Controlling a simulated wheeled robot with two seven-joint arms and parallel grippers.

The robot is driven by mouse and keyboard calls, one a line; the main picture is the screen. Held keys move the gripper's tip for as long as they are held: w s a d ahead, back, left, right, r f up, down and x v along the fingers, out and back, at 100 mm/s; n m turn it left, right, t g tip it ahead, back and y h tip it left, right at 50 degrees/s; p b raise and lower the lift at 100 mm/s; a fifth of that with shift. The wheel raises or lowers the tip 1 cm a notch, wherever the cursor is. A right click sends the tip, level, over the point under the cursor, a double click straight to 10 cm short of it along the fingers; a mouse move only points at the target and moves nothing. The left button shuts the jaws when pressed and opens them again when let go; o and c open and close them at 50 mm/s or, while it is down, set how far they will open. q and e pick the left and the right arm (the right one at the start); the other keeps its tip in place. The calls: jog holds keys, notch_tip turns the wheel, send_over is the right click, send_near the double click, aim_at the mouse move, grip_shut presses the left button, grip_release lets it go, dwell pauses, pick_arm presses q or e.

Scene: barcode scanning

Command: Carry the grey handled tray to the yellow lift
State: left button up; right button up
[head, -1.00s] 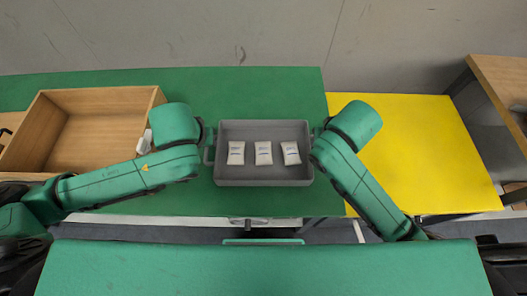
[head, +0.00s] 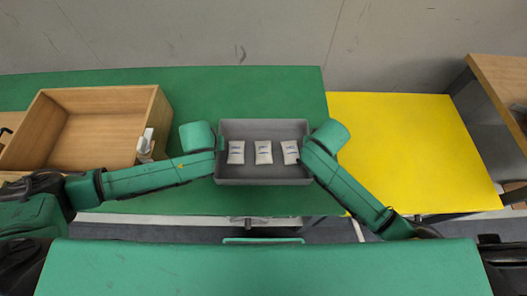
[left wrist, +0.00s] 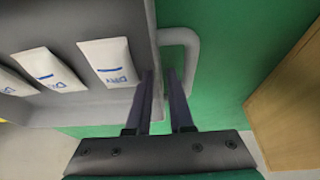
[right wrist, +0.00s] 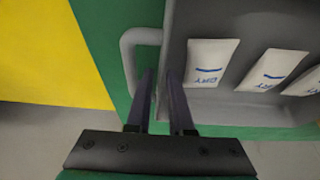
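The grey handled tray (head: 264,181) sits on the green table in the head view, holding white packets (head: 263,152) in a row. My left gripper (left wrist: 161,73) is at the tray's left end. Its fingers are apart, one over the tray wall and one inside the loop of the left handle (left wrist: 193,60). My right gripper (right wrist: 159,73) is at the right end, fingers apart, one inside the right handle loop (right wrist: 127,50) and one over the wall. Contact with the handles cannot be told. The yellow lift (head: 410,150) is a flat surface right of the green table.
A wooden box (head: 110,101) stands on the green table (head: 240,90) at left, with a small white device (head: 146,144) at its right side. A wooden table (head: 505,85) stands beyond the yellow lift at right. The yellow surface is clear.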

pick_arm(q)
grip_shut()
pick_arm(e)
grip_shut()
jog(key=shift+r, duration=0.1)
dwell(0.9)
